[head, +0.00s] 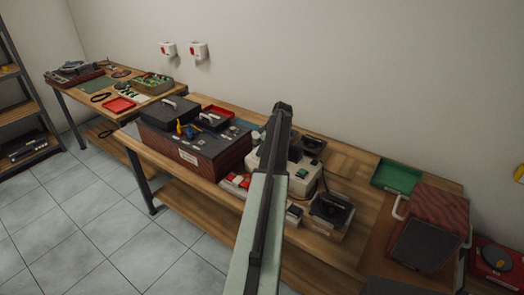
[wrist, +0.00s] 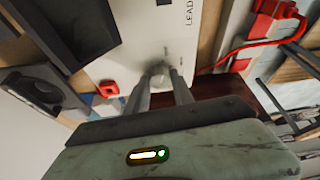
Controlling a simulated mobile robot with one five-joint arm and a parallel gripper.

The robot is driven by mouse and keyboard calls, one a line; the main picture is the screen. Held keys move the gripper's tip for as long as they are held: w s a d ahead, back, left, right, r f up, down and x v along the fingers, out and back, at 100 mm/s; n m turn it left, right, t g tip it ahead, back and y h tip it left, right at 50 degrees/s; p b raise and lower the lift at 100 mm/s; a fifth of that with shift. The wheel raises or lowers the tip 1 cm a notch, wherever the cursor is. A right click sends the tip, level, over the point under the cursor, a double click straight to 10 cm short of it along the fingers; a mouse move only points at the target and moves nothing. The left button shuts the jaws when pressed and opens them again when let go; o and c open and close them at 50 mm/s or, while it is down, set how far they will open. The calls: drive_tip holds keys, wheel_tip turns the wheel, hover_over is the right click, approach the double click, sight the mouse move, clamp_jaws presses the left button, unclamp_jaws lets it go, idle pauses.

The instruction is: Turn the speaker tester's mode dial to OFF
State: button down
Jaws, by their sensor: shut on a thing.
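The speaker tester is the pale box (head: 258,164) on the wooden bench in the head view, partly hidden behind my arm. In the wrist view its white panel (wrist: 135,45) fills the upper middle, with partial lettering "LEAD" near the top. A grey round dial (wrist: 158,70) sits on this panel. My gripper (wrist: 160,84) is shut on the dial, with one finger on each side of it. Small marks surround the dial, but they are too small to read, so I cannot tell which setting it points to. In the head view my arm hides the dial.
A red cable (wrist: 250,43) runs close on the right in the wrist view. A dark speaker (wrist: 38,92) is at left. In the head view a large dark case (head: 190,148) stands left of the tester, and a green tray (head: 397,176) lies to the right.

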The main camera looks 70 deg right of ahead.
idle(0.3)
drive_tip(key=c, duration=1.1)
unclamp_jaws()
drive_tip(key=shift+r, duration=0.1)
drive_tip(key=p+v, duration=0.7)
drive_tip(key=shift+s+r, duration=0.15)
drive_tip(key=shift+r, duration=0.1)
